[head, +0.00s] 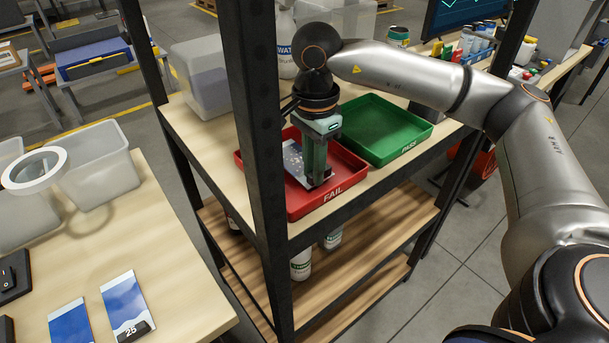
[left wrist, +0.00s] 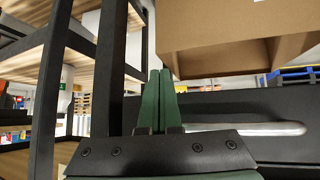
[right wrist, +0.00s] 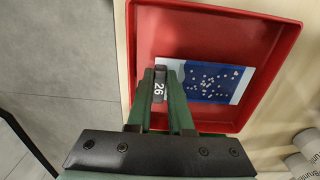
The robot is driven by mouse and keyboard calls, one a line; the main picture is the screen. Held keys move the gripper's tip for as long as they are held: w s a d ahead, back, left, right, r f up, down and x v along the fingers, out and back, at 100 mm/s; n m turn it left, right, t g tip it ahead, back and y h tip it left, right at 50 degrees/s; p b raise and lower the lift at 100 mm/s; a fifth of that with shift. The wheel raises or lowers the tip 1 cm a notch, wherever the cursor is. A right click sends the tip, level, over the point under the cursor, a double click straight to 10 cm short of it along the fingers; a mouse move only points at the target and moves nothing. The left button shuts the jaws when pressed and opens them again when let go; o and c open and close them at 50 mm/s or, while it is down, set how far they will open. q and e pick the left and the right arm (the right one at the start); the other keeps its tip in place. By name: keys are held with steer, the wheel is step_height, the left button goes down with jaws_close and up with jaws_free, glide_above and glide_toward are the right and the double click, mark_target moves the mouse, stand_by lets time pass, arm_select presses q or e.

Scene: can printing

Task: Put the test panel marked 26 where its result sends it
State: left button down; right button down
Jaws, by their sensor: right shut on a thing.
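The test panel marked 26 (right wrist: 211,82) is blue with a white edge, scattered white specks and a dark tab reading 26. My right gripper (right wrist: 160,75) is shut on the tab. In the head view the panel (head: 293,160) is inside the red FAIL tray (head: 325,200), partly hidden by the right gripper (head: 316,182). I cannot tell whether the panel touches the tray floor. The green PASS tray (head: 380,128) stands empty beside it, to the right. My left gripper (left wrist: 160,75) is shut and empty in the left wrist view and outside the head view.
Both trays stand on a shelf rack with a black post (head: 262,150) close in front. A panel marked 25 (head: 128,303) and another blue panel (head: 70,323) lie on the wooden table at lower left. A clear bin (head: 200,75) stands behind.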

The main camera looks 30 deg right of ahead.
steer(key=shift+s+a+f, duration=0.1)
steer(key=shift+s+f, duration=0.1)
steer(key=shift+f, duration=0.3)
steer(key=shift+s+a+r, duration=0.1)
steer(key=shift+d+f, duration=0.2)
steer(key=c, duration=0.8)
jaws_free()
steer(key=shift+a, duration=0.1)
step_height(320, 180, up, 12)
steer(key=shift+r+p, duration=0.2)
steer(key=shift+p, duration=0.25)
